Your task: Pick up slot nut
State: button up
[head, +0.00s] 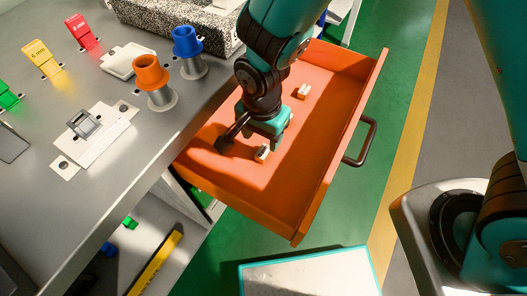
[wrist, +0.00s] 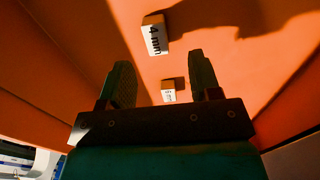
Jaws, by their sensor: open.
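The slot nuts show as small light blocks on the floor of an open orange drawer (head: 310,150). In the head view one block (head: 262,152) lies right by my gripper (head: 266,132) and another block (head: 303,91) lies farther back. In the wrist view a block marked "4 mm" (wrist: 155,36) lies beyond the fingertips. A smaller-looking block (wrist: 168,92) appears between the two fingers. My gripper (wrist: 160,60) is open, with nothing held between its fingers.
A grey worktop (head: 110,180) on the left holds an orange spool-like part (head: 151,72), a blue one (head: 187,41) and coloured labels. A light-topped surface (head: 310,278) stands below the drawer.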

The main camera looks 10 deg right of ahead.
aim_at(262, 152)
jog(key=f, duration=0.5)
jog(key=shift+s+f, duration=0.15)
jog(key=shift+s, duration=0.25)
jog(key=c, duration=1)
